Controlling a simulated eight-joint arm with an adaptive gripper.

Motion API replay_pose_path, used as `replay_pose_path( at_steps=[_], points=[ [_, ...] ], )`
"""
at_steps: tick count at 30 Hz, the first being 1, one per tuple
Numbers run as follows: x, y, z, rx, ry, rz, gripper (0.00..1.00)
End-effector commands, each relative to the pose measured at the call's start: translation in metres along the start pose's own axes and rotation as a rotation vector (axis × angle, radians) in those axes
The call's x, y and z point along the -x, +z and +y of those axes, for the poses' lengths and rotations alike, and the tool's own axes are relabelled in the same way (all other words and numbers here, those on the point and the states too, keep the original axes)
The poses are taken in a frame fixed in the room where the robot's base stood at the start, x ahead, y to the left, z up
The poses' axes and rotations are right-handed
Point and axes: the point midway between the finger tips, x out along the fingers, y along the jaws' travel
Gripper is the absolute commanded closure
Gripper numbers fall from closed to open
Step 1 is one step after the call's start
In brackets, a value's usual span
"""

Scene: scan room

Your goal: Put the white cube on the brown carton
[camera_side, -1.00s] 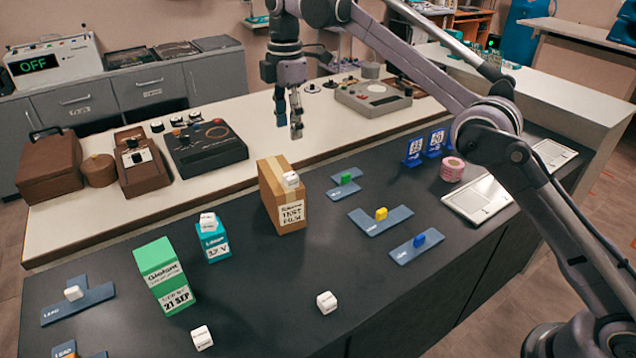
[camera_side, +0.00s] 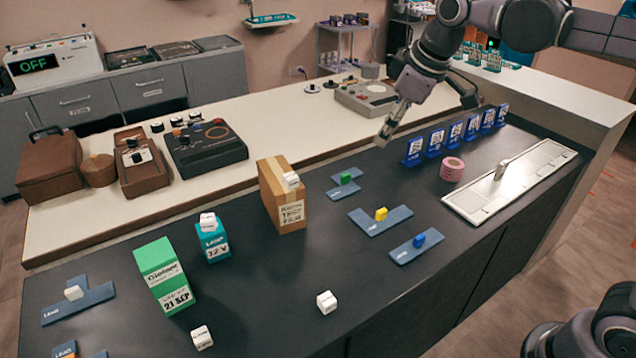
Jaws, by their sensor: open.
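The brown carton (camera_side: 272,197) stands upright near the middle of the dark counter, with a printed label on its front. A white cube (camera_side: 291,180) shows at the carton's top right edge and appears to rest on it. Other white cubes lie on the counter, one at the front middle (camera_side: 326,302) and one at the front left (camera_side: 202,337). Another white cube (camera_side: 208,221) sits on the teal box (camera_side: 213,245). My gripper (camera_side: 383,141) is open and empty, raised to the right of the carton and apart from it.
A tall green box (camera_side: 160,274) stands at the left. Blue-grey plates with green, yellow (camera_side: 381,214) and blue pieces lie right of the carton. Blue number stands (camera_side: 452,137), pink discs (camera_side: 452,169) and a white tray (camera_side: 515,188) are further right. The front middle counter is mostly clear.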

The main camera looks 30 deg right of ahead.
Motion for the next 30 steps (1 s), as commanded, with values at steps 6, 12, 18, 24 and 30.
replay_pose_path(
  at_steps=[6,12,18,24,30],
  points=[
    [-0.012,0.074,-0.02,-0.227,0.049,0.079,0.5],
    [-0.035,0.133,-0.04,-0.415,0.08,0.152,0.5],
    [-0.052,0.164,-0.052,-0.521,0.093,0.197,0.5],
    [-0.056,0.17,-0.054,-0.544,0.095,0.206,0.5],
    [-0.055,0.17,-0.054,-0.541,0.094,0.205,0.5]
  ],
)
